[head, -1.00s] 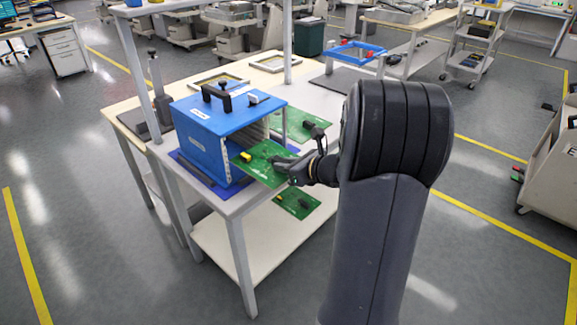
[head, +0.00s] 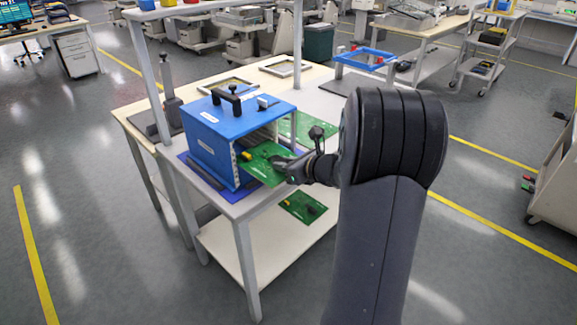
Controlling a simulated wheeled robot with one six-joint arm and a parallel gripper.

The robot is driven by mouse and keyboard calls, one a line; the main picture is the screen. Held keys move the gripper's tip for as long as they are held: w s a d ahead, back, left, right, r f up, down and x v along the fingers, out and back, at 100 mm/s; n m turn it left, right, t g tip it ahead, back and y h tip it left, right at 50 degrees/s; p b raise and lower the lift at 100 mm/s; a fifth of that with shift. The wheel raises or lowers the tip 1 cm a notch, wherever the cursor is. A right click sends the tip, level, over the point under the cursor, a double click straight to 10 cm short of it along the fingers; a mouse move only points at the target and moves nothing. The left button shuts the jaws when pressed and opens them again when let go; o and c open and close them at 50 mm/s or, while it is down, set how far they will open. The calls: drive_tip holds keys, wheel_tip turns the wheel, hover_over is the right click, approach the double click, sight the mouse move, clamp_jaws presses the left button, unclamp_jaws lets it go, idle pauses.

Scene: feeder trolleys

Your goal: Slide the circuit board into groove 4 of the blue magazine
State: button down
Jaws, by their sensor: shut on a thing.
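The blue magazine (head: 209,148) stands on the table with its black handle on top and its open side facing my gripper. My gripper (head: 284,166) is shut on the right edge of a green circuit board (head: 264,161) with a yellow part on it. The board is held roughly flat at the magazine's open side. Its left end appears to be at or just inside the opening. The grooves are too small to tell apart, so I cannot tell which one the board lines up with.
A second green board (head: 300,127) lies on the table behind my gripper. Another (head: 304,207) lies lower, by the table's front edge or on the shelf below. A blue frame (head: 364,60) stands at the back right. A table post (head: 146,75) rises left of the magazine.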

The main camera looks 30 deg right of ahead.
sight(276, 156)
drive_tip(key=shift+w, duration=0.2)
drive_tip(key=shift+w+a, duration=0.3)
drive_tip(key=shift+w, duration=0.45)
drive_tip(key=shift+w+a, duration=0.1)
drive_tip(key=shift+w, duration=0.05)
drive_tip(key=shift+w+a, duration=0.25)
drive_tip(key=shift+w, duration=0.45)
drive_tip(key=shift+w+a, duration=0.3)
drive_tip(key=shift+w, duration=0.55)
drive_tip(key=shift+f, duration=0.2)
